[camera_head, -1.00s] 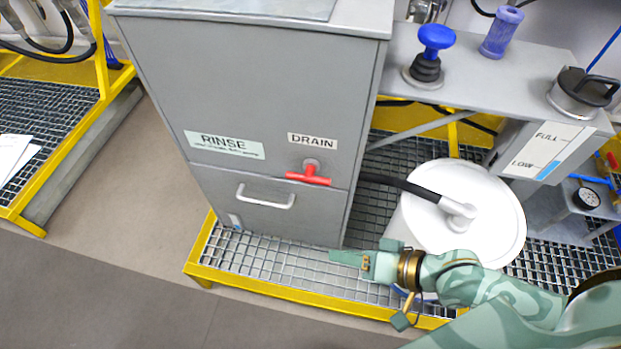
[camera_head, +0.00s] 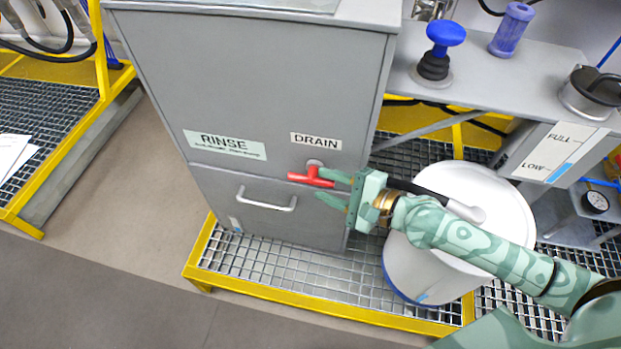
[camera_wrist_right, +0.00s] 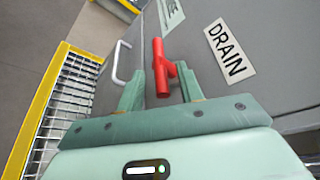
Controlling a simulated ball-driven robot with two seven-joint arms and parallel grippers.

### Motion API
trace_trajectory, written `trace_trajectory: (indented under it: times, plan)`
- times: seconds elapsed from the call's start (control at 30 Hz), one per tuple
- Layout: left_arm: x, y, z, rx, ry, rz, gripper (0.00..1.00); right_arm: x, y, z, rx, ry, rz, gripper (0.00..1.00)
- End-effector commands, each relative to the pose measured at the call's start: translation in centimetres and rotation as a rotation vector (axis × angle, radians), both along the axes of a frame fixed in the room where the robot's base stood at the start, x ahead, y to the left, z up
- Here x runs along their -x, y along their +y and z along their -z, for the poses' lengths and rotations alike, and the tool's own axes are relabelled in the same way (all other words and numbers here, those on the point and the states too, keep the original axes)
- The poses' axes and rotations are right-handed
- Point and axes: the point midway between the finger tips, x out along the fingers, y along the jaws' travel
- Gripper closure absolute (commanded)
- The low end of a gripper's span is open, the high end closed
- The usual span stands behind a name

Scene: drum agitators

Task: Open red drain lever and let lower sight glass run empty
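The red drain lever (camera_head: 311,177) is a T-handle lying crosswise on the grey cabinet front, under the DRAIN label (camera_head: 316,141). My right gripper (camera_head: 326,186) is open, its fingers reaching in from the right above and below the handle's right end. In the right wrist view the red lever (camera_wrist_right: 161,68) stands between the two spread fingers (camera_wrist_right: 158,92), with gaps beside it. A FULL/LOW gauge strip (camera_head: 560,152) at the right shows blue near LOW. I cannot tell which is the lower sight glass. My left gripper is not in view.
A white drum (camera_head: 430,270) with a black hose stands under my right forearm on the yellow-framed grating (camera_head: 290,264). A drawer handle (camera_head: 266,203) is below the lever. A blue knob (camera_head: 446,36) stands on the shelf. Floor is free at the lower left.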

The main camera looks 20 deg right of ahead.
Motion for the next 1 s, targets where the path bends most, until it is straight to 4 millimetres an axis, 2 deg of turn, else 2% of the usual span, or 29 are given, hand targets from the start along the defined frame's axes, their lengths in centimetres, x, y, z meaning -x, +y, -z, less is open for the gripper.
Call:
trace_trajectory:
  times: [0.03,0.2,0.6,0.63,0.73,0.77,1.0]
  plan:
    - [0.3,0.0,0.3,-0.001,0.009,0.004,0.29,-0.9,0.6,0.5,-0.004,0.001,0.002,0.63]
    - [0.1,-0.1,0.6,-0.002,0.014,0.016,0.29,-2.8,2.0,1.0,0.000,0.002,0.001,0.63]
    - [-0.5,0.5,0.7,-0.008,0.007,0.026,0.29,-3.5,2.6,1.0,0.004,0.000,-0.001,0.63]
    - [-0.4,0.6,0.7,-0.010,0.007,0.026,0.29,-3.5,2.6,1.0,0.004,0.000,-0.001,0.69]
    - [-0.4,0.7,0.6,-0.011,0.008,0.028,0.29,-3.5,2.6,1.0,0.004,0.000,-0.001,0.96]
    - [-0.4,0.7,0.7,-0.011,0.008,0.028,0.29,-3.5,2.6,1.0,0.004,0.000,-0.001,1.00]
    - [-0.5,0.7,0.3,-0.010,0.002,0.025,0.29,-3.5,2.6,0.8,0.008,0.003,-0.001,1.00]
